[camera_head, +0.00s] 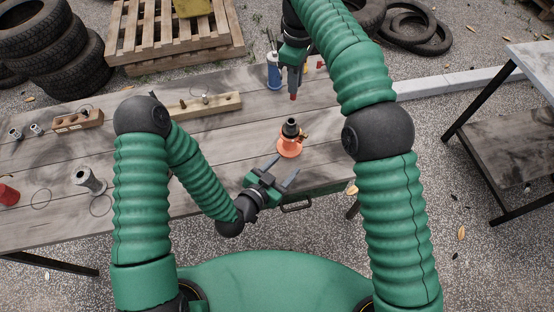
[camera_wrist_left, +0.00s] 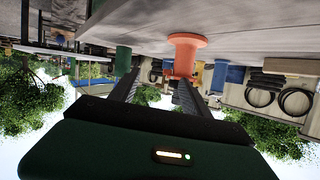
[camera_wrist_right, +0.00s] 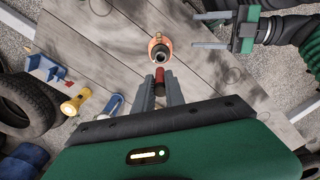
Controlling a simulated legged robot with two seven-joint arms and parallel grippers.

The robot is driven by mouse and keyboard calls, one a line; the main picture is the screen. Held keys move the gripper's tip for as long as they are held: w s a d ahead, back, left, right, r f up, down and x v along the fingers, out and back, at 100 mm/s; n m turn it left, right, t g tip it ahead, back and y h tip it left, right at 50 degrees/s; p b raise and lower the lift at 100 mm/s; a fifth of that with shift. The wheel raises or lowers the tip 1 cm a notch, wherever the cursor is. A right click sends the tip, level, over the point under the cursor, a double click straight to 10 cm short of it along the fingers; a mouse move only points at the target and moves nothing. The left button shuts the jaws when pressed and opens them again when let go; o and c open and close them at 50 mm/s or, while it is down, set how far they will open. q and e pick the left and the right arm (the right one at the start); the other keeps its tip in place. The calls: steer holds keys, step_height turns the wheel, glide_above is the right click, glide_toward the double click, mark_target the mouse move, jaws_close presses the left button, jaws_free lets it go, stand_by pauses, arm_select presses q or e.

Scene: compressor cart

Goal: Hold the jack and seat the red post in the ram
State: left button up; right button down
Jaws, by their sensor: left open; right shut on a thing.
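The orange jack (camera_head: 288,148) stands upright on the wooden table with its dark ram (camera_head: 291,127) on top. It shows upside down in the left wrist view (camera_wrist_left: 187,48) and from above in the right wrist view (camera_wrist_right: 158,43). My left gripper (camera_head: 281,171) is open and empty, low at the table's front edge, its fingers pointing toward the jack but apart from it. My right gripper (camera_head: 293,88) is shut on the red post (camera_head: 293,97), behind the jack in the head view. In the right wrist view the red post (camera_wrist_right: 160,82) sticks out between the fingertips, apart from the ram.
On the table (camera_head: 240,140) are a blue can (camera_head: 273,72) beside my right gripper, a long wooden beam (camera_head: 205,105), a block with holes (camera_head: 77,121) and a grey spool (camera_head: 90,180). A yellow flashlight (camera_wrist_right: 75,103) shows in the right wrist view. The boards around the jack are clear.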

mark_target(289, 127)
arm_select(q)
step_height(289, 127, up, 4)
steer(key=a+n+t+y, duration=0.2)
steer(key=n+t+y, duration=0.1)
steer(key=n+t, duration=0.25)
steer(key=shift+m, duration=0.55)
steer(key=x, duration=1.1)
steer(key=shift+w, duration=0.2)
jaws_close()
